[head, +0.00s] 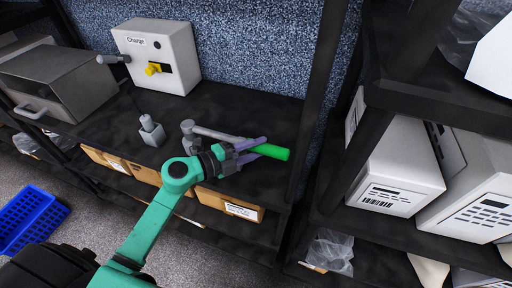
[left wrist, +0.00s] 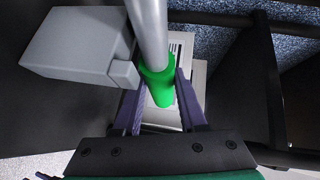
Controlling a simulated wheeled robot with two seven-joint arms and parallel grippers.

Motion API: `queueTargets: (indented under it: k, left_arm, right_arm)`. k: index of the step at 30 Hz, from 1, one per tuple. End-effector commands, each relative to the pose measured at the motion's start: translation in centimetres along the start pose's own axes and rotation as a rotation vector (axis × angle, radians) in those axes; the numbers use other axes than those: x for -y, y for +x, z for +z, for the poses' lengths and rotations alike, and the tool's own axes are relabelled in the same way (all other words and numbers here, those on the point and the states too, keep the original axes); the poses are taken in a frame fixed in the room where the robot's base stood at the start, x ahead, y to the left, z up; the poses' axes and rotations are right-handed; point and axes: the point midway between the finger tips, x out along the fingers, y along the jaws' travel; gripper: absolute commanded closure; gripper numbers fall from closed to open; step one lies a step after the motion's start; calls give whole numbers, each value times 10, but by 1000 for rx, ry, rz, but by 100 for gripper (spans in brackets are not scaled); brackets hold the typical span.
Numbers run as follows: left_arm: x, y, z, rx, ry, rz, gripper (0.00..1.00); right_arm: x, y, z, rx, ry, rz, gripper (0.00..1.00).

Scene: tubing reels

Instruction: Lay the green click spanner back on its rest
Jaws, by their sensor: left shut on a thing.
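The click spanner has a green handle (head: 270,152) and a grey shaft with a round head at its left end. It lies slantwise over the right part of the dark shelf in the head view. My left gripper (head: 254,151) has its purple fingers on either side of the handle. In the left wrist view the green handle (left wrist: 158,88) sits between the fingers, with the grey shaft (left wrist: 148,25) running up and away. A grey block (left wrist: 75,45), possibly part of the rest, stands beside the shaft; I cannot tell whether they touch. My right gripper is out of view.
A white box marked "Charge" (head: 157,55) with a yellow knob stands at the back of the shelf (head: 100,122). A grey case (head: 58,82) is at its left, and a small grey block with a post (head: 151,131) stands mid-shelf. A dark upright is close on the right.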

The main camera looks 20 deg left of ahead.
Motion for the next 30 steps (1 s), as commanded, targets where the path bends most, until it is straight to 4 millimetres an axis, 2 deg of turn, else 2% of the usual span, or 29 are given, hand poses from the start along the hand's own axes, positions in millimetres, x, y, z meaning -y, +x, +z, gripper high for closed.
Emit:
queueTargets:
  k: [2, 3, 5, 6, 21, 26, 30]
  left_arm:
    - [0, 0, 0, 0, 3, -2, 100]
    - [0, 0, 0, 1, 3, -2, 55]
    - [0, 0, 0, 0, 3, -2, 32]
    - [0, 0, 0, 0, 2, -2, 24]
    - [-4, -4, 0, 1, -1, 2, 24]
    - [-6, -28, 0, 0, 0, 4, 24]
    - [-7, -60, 0, -1, 1, 6, 24]
  right_arm:
    - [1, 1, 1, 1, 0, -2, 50]
    - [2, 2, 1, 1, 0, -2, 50]
    - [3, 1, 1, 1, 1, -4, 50]
    - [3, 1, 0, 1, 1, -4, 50]
    - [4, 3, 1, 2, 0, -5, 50]
    - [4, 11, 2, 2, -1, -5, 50]
    - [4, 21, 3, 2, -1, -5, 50]
